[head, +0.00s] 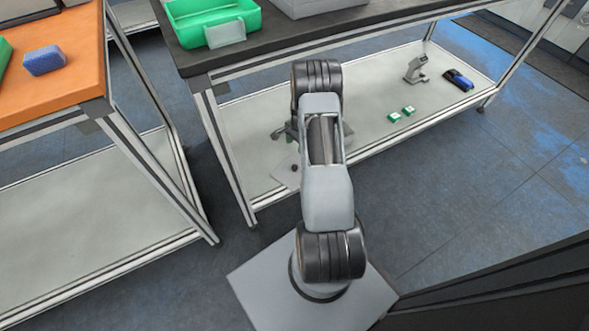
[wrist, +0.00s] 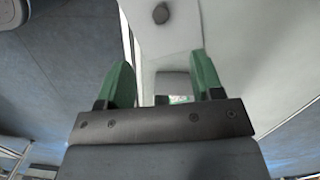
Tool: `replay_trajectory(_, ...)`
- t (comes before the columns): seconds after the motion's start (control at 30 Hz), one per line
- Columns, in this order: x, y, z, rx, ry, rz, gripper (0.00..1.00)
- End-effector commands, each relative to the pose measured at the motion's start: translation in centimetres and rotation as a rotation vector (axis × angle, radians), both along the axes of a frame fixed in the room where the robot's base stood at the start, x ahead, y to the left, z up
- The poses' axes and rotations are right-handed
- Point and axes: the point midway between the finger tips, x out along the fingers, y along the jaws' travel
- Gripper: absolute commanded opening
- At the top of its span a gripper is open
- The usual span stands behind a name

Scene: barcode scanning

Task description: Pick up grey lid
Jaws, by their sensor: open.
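My gripper (wrist: 164,80) is open in the wrist view, with its two green fingers apart and nothing clearly held between them. In the head view my arm hides most of it. A pale flat plate with a small dark knob (head: 287,175), possibly the grey lid, lies on the lower shelf just left of my arm, partly hidden. In the wrist view a round grey knob (wrist: 161,13) shows on a pale surface beyond the fingertips. A small grey block (wrist: 172,83) shows between the fingers; I cannot tell what it is.
An orange table (head: 75,85) with a blue block stands left.

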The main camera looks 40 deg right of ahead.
Motion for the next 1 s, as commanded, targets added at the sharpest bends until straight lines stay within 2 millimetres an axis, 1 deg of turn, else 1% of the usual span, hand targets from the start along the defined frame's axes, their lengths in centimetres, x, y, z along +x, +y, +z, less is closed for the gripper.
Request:
replay_trajectory(0.13,0.0,-0.5,-2.4,0.001,0.003,-0.050,0.61)
replay_trajectory(0.3,0.0,-0.2,-5.7,0.002,0.004,-0.057,0.61)
replay_trajectory(0.43,0.0,0.1,-7.7,0.001,0.003,-0.056,0.61)
replay_trajectory(0.6,0.0,0.3,-9.2,0.001,0.003,-0.055,0.61)
replay_trajectory(0.87,0.0,0.4,-10.2,0.001,0.002,-0.054,0.61)
replay_trajectory(1.0,-0.1,0.5,-11.9,0.001,0.003,-0.054,0.61)
